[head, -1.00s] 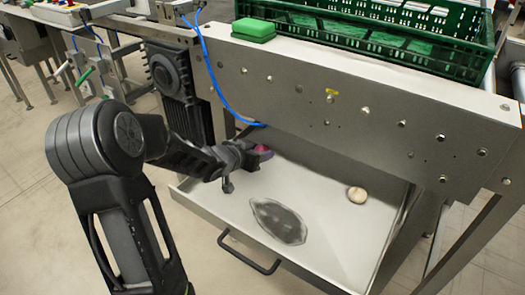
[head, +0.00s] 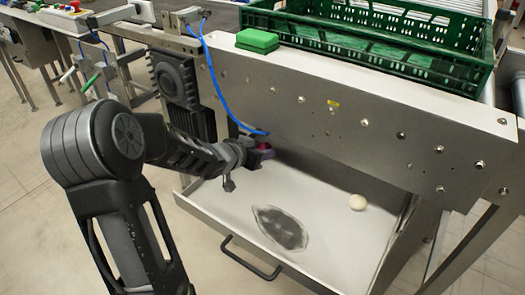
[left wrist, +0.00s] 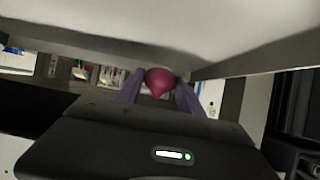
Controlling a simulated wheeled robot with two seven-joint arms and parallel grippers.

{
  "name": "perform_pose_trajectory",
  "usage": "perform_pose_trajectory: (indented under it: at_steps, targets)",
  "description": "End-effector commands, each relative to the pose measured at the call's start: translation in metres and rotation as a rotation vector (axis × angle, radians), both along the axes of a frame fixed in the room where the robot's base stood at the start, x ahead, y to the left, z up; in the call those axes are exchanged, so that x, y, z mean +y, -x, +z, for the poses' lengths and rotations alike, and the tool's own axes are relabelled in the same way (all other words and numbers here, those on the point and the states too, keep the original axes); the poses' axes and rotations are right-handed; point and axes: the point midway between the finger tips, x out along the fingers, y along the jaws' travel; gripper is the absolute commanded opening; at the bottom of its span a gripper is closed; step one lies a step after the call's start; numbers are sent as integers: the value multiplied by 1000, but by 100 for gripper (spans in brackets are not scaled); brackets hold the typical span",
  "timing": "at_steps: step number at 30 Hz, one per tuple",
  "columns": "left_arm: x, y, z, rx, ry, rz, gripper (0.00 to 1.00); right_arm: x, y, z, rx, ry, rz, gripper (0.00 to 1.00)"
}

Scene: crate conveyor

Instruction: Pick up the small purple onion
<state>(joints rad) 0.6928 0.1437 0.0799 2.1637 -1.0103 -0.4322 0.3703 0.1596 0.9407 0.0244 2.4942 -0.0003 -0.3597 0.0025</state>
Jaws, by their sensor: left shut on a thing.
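The small purple onion (left wrist: 160,82) is between the two fingers of my left gripper (left wrist: 160,95) in the left wrist view. My left gripper is shut on it. The gripper is over the back left part of the white tray (head: 335,235), close to the conveyor's metal side panel. Most of the onion is hidden by the fingers in the head view. My right gripper is not in view.
A dark oval patch (head: 281,228) marks the tray floor. The metal side panel (head: 300,110) stands above the tray. A green crate (head: 400,65) and a green block (head: 257,40) are on top.

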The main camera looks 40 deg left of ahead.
Motion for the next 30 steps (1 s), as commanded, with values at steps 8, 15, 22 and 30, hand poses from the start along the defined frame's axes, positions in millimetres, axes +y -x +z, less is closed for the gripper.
perform_pose_trajectory:
  at_steps: [8,15,22,30]
  targets:
    - [0,71,0,7,2,7,3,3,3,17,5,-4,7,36]
    - [-1,138,0,6,3,7,3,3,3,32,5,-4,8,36]
    - [-3,166,1,8,9,3,3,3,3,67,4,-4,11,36]
    - [-3,176,-3,4,3,4,3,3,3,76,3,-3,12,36]
